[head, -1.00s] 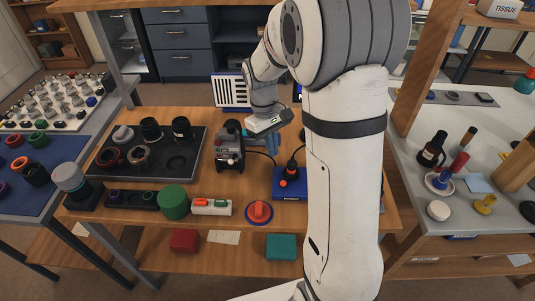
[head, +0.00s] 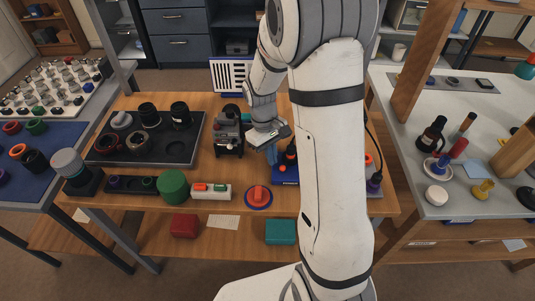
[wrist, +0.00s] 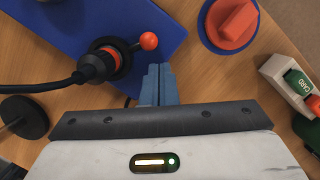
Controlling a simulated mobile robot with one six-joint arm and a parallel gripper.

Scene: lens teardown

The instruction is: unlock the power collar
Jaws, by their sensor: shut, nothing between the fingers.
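The power collar is a black round fitting with an orange ring (wrist: 112,58) on a blue plate (wrist: 60,18). A thick black cable plug (wrist: 92,68) sits in it. A short lever with an orange-red ball (wrist: 148,41) points right from the collar in the wrist view. My gripper (wrist: 158,70) is shut and empty, its blue fingertips just below the ball, apart from it in the picture. Height between them is unclear. In the head view my gripper (head: 271,157) is beside the blue plate (head: 286,181), and my arm hides part of the fitting.
A red knob on a blue disc (head: 258,195) stands in front of the plate. A white card holder (head: 211,192) and a green cylinder (head: 173,186) are farther left. A black device (head: 229,135) stands left of my gripper. A dark tray (head: 180,152) holds lens parts.

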